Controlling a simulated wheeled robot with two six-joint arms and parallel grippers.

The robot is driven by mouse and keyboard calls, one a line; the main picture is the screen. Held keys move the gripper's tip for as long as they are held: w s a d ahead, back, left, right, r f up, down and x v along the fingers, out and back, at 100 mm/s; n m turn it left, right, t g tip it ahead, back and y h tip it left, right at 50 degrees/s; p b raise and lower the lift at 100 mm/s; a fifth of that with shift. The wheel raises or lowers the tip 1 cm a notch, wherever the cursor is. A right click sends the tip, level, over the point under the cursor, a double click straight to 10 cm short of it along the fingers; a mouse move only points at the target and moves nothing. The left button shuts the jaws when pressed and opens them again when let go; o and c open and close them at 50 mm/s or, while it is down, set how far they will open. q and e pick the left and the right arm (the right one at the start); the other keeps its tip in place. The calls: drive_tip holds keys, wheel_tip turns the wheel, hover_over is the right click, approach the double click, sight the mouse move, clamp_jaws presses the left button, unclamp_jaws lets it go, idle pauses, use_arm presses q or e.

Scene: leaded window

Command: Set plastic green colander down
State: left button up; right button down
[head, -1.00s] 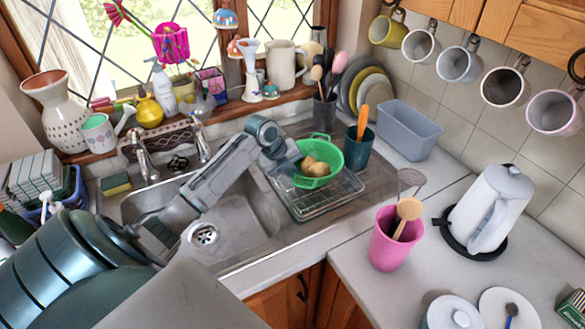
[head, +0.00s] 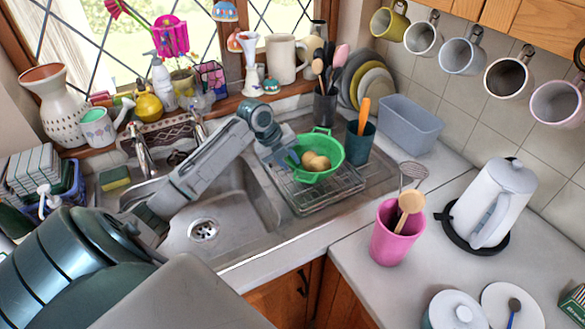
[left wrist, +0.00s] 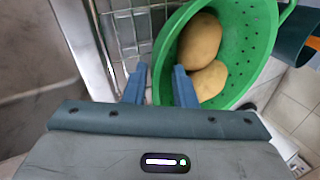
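The green colander (head: 330,174) stands upright on the wire dish rack (head: 345,192) on the drainer, right of the sink. Two tan, potato-like items lie in it. My left gripper (head: 288,161) is at the colander's left side. In the left wrist view the two blue fingers (left wrist: 159,88) are spread apart. The near rim of the colander (left wrist: 240,60) passes between them, with one finger inside and one outside. I see space around the rim, so the gripper looks open. My right gripper is in neither view.
A teal utensil pot (head: 358,147) stands close right of the colander and a dark utensil holder (head: 325,104) behind it. A grey tub (head: 410,128), a pink cup (head: 390,245) and a white kettle (head: 498,205) are on the right-hand counter. The sink (head: 240,205) is empty.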

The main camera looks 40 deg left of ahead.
use_arm(q)
drive_tip(key=b+v, duration=0.2)
drive_tip(key=v, duration=0.7)
drive_tip(key=shift+b, duration=0.3)
